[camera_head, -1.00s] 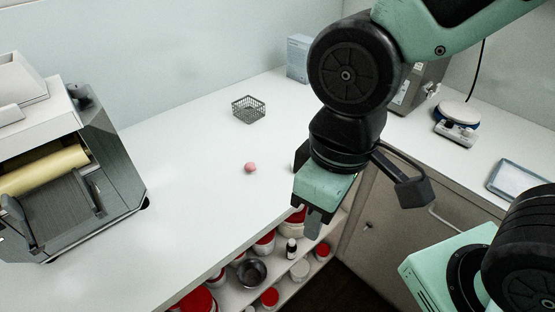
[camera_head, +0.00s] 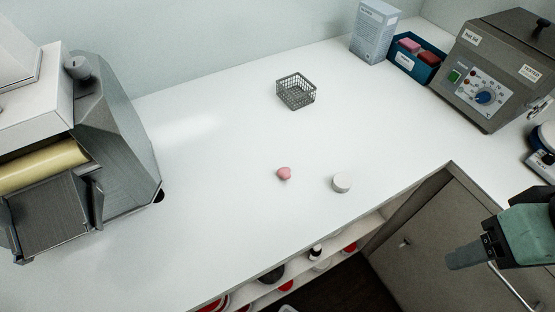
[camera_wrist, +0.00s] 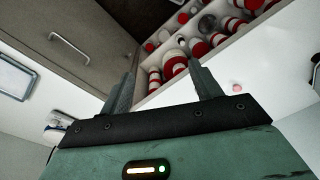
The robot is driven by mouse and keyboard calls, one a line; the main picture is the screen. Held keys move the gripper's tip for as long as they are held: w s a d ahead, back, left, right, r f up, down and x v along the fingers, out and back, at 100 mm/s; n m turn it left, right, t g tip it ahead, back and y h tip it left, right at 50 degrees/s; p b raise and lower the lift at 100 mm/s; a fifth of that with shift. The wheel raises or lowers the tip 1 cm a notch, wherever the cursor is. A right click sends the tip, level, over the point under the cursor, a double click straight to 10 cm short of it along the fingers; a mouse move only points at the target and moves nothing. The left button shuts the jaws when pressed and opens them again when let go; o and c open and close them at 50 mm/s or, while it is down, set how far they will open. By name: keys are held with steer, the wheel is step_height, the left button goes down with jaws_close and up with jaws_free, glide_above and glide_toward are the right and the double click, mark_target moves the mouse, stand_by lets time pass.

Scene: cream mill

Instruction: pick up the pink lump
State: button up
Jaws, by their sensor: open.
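The pink lump (camera_head: 284,174) lies on the white counter (camera_head: 220,200) near its front edge in the head view. It also shows small in the wrist view, at the right (camera_wrist: 237,88). My gripper (camera_head: 466,258) is at the lower right of the head view, off the counter and in front of the grey cabinet, well apart from the lump. In the wrist view its two fingers (camera_wrist: 162,84) are spread with nothing between them.
A white round lid or pot (camera_head: 341,183) stands just right of the lump. A grey mesh basket (camera_head: 296,92) stands behind. A roller mill (camera_head: 115,135) is at left; a box (camera_head: 376,32), blue bin (camera_head: 417,62) and machine (camera_head: 490,75) are at back right. Open shelves (camera_head: 330,250) lie below.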

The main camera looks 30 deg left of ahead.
steer(key=w+a+f+m+y+p, duration=0.1)
steer(key=w+a+f+m+y, duration=0.15)
steer(key=a+f+m, duration=0.35)
steer(key=m+t+y+p, duration=0.2)
steer(key=m+t+y, duration=0.55)
steer(key=m, duration=1.65)
glide_toward(290, 177)
steer(key=shift+g+y, duration=0.8)
steer(key=shift+g, duration=0.05)
steer(key=d, duration=0.2)
steer(key=d+r, duration=0.1)
steer(key=d, duration=0.1)
steer(key=shift+w+d+r, duration=0.1)
steer(key=shift+w+d, duration=0.05)
steer(key=shift+d, duration=0.1)
steer(key=b+x, duration=0.3)
steer(key=b, duration=0.2)
steer(key=shift+a+b, duration=0.2)
steer(key=shift+b, duration=0.1)
steer(key=p+x, duration=0.2)
steer(key=x, duration=0.4)
steer(key=shift+w+a, duration=0.15)
steer(key=shift+a, duration=0.2)
steer(key=shift+s+f+p+x, duration=0.15)
steer(key=shift+p+x, duration=0.5)
steer(key=shift+x, duration=0.8)
steer(key=shift+s+f+p+x, duration=0.15)
steer(key=shift+p+x, duration=0.45)
steer(key=shift+x, duration=0.85)
